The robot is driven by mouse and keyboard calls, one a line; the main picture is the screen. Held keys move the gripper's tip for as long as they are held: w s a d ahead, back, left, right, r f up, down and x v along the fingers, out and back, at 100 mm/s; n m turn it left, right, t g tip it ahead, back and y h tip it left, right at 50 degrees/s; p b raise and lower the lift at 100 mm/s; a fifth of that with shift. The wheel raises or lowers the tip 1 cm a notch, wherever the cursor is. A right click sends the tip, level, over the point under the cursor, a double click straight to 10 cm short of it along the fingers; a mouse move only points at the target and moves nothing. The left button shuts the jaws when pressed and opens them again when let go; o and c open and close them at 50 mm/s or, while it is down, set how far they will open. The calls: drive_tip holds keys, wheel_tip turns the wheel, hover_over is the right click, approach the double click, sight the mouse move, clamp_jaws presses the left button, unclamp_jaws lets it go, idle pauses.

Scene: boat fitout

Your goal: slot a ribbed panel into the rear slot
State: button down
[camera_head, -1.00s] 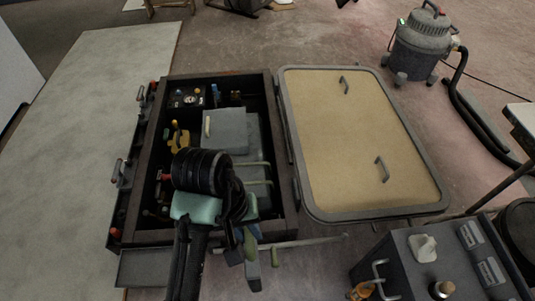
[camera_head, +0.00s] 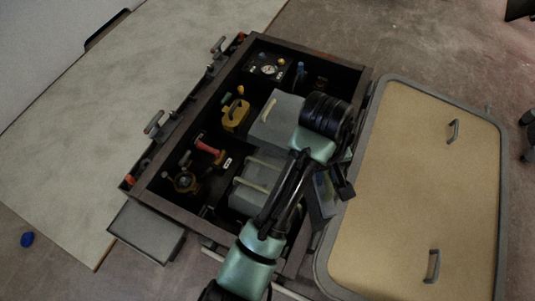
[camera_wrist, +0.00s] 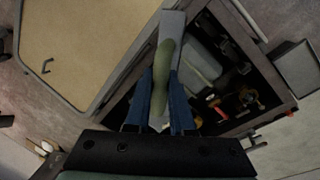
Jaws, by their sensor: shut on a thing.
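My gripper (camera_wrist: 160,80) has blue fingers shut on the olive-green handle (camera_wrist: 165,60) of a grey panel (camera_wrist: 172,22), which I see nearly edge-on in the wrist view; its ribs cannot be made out. In the head view my gripper (camera_head: 327,186) is partly hidden by my arm, over the right wall of the dark open case (camera_head: 185,207). Inside the case stand a grey block with a pale handle (camera_head: 274,118) and grey pieces with pale bars (camera_head: 250,190). My arm covers part of them. I cannot tell which gap is the rear slot.
The case's tan lid (camera_head: 420,190) lies open at the right. A yellow tool (camera_head: 235,115), a black gauge box (camera_head: 268,68) and a red-handled tool (camera_head: 207,147) sit in the case. A grey tray (camera_head: 147,232) juts out at the lower left. A pale floor sheet (camera_head: 90,130) lies left.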

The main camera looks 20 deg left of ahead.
drive_tip(key=f+n, duration=0.2)
drive_tip(key=f, duration=0.1)
drive_tip(key=f+b, duration=0.1)
drive_tip(key=f, duration=0.1)
drive_tip(key=shift+a+f+n, duration=0.15)
drive_tip(key=shift+a+n, duration=0.15)
drive_tip(key=shift+n, duration=0.1)
drive_tip(key=s+a+f+n+t+y+b, duration=0.1)
drive_tip(key=s+a+f+n+b, duration=0.1)
drive_tip(key=s+a+f+n, duration=0.45)
drive_tip(key=s+a+f+n+y+b, duration=0.1)
drive_tip(key=s+a+f+n, duration=0.15)
drive_tip(key=f, duration=0.75)
wheel_tip(320, 180, down, 9)
drive_tip(key=b, duration=1)
drive_tip(key=shift+a+m, duration=0.4)
drive_tip(key=shift+f+b, duration=0.3)
drive_tip(key=shift+b, duration=0.05)
wheel_tip(320, 180, down, 16)
drive_tip(key=b, duration=0.9)
drive_tip(key=shift+r, duration=0.15)
drive_tip(key=c, duration=0.7)
unclamp_jaws()
drive_tip(key=shift+s, duration=0.1)
